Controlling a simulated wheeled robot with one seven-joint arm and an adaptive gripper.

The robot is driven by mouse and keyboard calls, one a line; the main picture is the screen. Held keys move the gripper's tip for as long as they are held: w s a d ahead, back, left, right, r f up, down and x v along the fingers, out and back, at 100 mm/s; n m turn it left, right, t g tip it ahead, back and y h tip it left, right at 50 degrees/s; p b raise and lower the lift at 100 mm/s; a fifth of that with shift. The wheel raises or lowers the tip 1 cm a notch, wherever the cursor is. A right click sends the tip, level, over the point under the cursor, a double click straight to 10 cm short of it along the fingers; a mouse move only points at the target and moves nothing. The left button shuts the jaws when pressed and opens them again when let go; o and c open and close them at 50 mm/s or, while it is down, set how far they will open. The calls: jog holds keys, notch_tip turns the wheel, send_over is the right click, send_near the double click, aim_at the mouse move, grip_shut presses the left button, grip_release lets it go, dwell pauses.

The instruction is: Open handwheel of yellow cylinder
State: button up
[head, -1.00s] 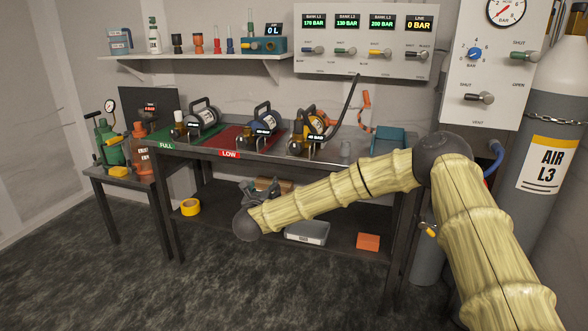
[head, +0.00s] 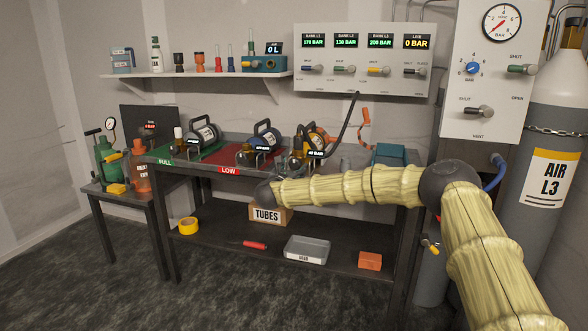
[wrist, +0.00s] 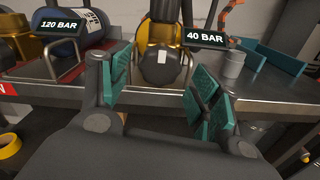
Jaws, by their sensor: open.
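The yellow cylinder (head: 317,127) lies on the bench, tagged 40 BAR, with a dark hose on its brass valve. My gripper (wrist: 160,88) is open, with one teal-padded finger on each side of this part in the picture. It appears short of the part, with nothing between the fingers. In the head view my gripper cannot be made out clearly near the end of my arm.
A blue cylinder (wrist: 88,22), tagged 120 BAR, lies to the left. To the right are a grey cup-like piece (wrist: 232,66) and a teal tray (wrist: 282,55). The TUBES box (head: 268,216) sits on the lower shelf.

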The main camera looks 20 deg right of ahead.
jog(key=shift+x, duration=1)
jog(key=c, duration=1)
jog(key=shift+n, duration=0.3)
